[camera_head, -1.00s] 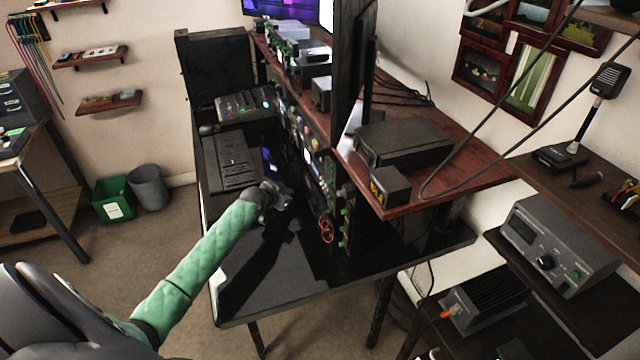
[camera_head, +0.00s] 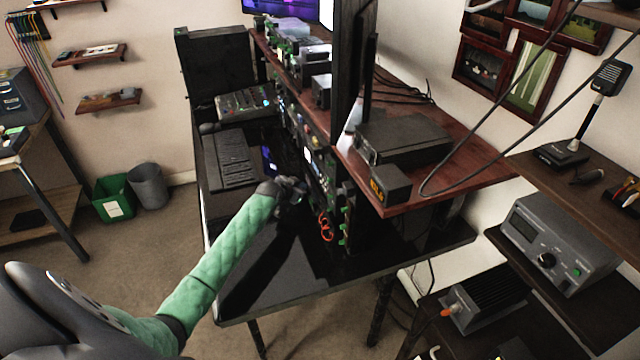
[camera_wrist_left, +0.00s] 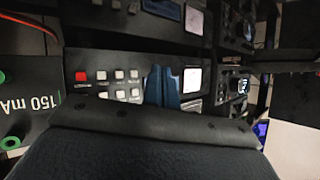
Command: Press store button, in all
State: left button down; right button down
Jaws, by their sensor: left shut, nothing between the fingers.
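My left gripper (camera_head: 298,188) is shut and empty, in front of the rack of equipment panels (camera_head: 311,146) on the black desk. In the left wrist view its blue fingers (camera_wrist_left: 162,86) are together. They overlap a dark panel with a red button (camera_wrist_left: 82,76) and several small pale buttons (camera_wrist_left: 118,74) in rows. A pale square display (camera_wrist_left: 192,80) is on the other side of the fingers. The labels are too small to read, so I cannot tell which is the store button. Whether the fingertips touch the panel is not clear. My right gripper is not in view.
A brown shelf (camera_head: 470,180) above the rack carries a black box (camera_head: 403,141). A keyboard (camera_head: 233,158) lies on the desk left of my gripper. Red cable loops (camera_head: 325,228) hang at the rack. The desk's front part (camera_head: 300,292) is clear.

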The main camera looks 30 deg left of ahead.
aim_at(321, 182)
pick_arm(q)
jog(key=shift+w+d, duration=0.6)
jog(key=shift+w, duration=0.15)
jog(key=shift+w+d, duration=0.5)
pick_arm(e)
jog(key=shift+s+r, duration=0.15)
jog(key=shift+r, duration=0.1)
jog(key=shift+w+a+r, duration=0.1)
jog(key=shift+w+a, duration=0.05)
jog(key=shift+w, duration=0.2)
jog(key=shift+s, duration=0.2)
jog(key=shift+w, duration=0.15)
pick_arm(q)
jog(key=shift+w+d, duration=0.1)
jog(key=shift+w, duration=0.05)
jog(key=shift+w+d, duration=0.2)
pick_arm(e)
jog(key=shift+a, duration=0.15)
